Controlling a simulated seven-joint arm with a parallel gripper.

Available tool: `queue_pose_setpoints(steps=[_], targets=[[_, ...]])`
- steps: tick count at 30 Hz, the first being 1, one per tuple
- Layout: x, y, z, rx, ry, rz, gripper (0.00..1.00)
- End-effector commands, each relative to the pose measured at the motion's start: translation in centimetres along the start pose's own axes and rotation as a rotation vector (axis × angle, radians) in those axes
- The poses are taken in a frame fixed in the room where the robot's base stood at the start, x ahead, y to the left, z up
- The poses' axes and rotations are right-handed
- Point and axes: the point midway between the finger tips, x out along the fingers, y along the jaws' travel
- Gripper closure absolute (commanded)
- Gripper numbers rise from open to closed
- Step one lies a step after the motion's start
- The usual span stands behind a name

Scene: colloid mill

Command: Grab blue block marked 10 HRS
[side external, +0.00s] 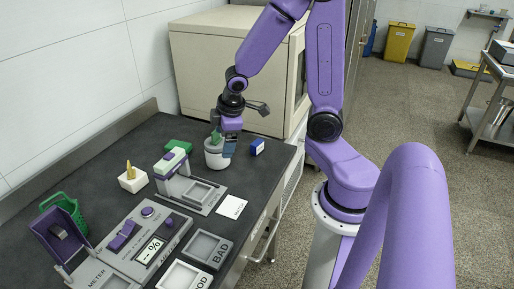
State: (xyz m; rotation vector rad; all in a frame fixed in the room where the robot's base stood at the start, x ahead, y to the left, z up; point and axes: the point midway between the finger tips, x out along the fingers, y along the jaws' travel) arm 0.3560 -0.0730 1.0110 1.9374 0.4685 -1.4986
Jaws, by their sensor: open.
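A small blue block with a white face (257,147) sits on the dark counter near its right edge; its marking is too small to read. My gripper (229,151) points down just left of the block, beside a white pot (214,159) with something green in it. The gripper is open, and the block stands apart from it on the right. The gripper's lower part overlaps the pot in this view, so I cannot tell whether they touch.
A beige cabinet (205,75) stands behind. A white-green press device (178,175), white card (231,206), GOOD tray (183,276), BAD tray (206,249), meter (135,240), green basket (68,211) and green block (179,146) occupy the counter (95,180).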

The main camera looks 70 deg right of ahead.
Motion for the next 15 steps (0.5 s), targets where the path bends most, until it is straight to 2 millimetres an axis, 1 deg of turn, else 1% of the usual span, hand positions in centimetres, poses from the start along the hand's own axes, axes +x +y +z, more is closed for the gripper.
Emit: queue_pose_setpoints(steps=[1,6,8,12,15], targets=[[0.8,1.2,0.7,0.023,-0.007,0.008,0.11],[3.0,4.6,3.0,0.077,-0.004,0.031,0.11],[3.7,5.6,3.9,0.095,-0.001,0.036,0.11],[5.3,7.5,6.4,0.142,0.010,0.040,0.11],[6.3,8.5,8.3,0.175,0.021,0.039,0.11]])
